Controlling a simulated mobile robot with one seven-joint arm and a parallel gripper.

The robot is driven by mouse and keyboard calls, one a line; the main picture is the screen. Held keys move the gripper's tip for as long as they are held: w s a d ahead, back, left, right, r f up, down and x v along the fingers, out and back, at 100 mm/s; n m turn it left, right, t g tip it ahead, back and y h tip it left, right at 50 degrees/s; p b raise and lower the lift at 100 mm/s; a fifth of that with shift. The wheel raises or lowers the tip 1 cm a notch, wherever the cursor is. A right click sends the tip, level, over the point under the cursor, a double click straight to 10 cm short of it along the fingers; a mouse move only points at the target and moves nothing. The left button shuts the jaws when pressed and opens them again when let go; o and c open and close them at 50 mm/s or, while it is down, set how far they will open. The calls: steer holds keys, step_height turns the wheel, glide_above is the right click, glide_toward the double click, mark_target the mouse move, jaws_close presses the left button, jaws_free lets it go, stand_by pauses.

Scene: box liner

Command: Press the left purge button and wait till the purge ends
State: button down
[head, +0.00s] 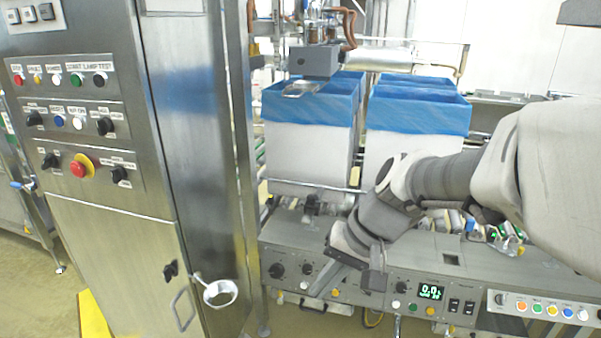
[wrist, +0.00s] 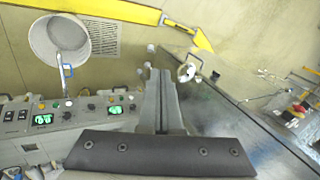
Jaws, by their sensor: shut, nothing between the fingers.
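The grey control panel runs along the front of the machine under the boxes. Its left part has dark knobs (head: 276,270) and a pale button (head: 304,285). The labels there are too small to read, so I cannot tell which control is the left purge button. My gripper (head: 314,291) reaches down from the right in front of this left part. In the wrist view its two fingers (wrist: 158,74) lie together, shut and empty. I cannot tell whether the fingertips touch the panel. The gripper body hides part of the panel behind it.
Boxes with blue liners (head: 314,100) stand behind the panel. A green-lit display (head: 431,291) and more buttons are to the right. A steel cabinet (head: 110,240) with knobs and a red emergency stop (head: 78,170) stands at left. A round-ended handle (head: 220,292) juts out beside it.

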mark_target(335, 292)
steer(key=w+a+f+m+t+y+b, duration=0.1)
steer(key=w+a+f+m+y+b, duration=0.3)
steer(key=w+f, duration=0.65)
steer(key=w+a+f+m+t+y+b, duration=0.15)
steer(key=w+f+m+y+b, duration=0.35)
steer(key=w+f, duration=0.55)
steer(key=w+d+f+m+t+h+b, duration=0.1)
steer(key=w+d+f+m+t+h, duration=0.1)
steer(key=f, duration=0.7)
steer(key=w+d+f+m+t+h+b, duration=0.2)
steer(key=w+d+f+m+t, duration=0.2)
steer(key=f+m, duration=0.5)
steer(key=w+d+f+m+t+h+b, duration=0.2)
steer(key=d+f+m+t, duration=0.4)
steer(key=f, duration=0.4)
steer(key=shift+w+d+f+t+h, duration=0.35)
steer(key=shift+w+d+t, duration=0.2)
steer(key=shift+w+d, duration=0.3)
steer(key=shift+w, duration=0.15)
steer(key=w+d+f+b, duration=0.2)
steer(key=w+b, duration=0.5)
steer(key=b, duration=0.1)
steer(key=shift+w+d+f+b, duration=0.2)
steer(key=shift+w+f+b, duration=0.1)
steer(key=shift+w+f, duration=0.1)
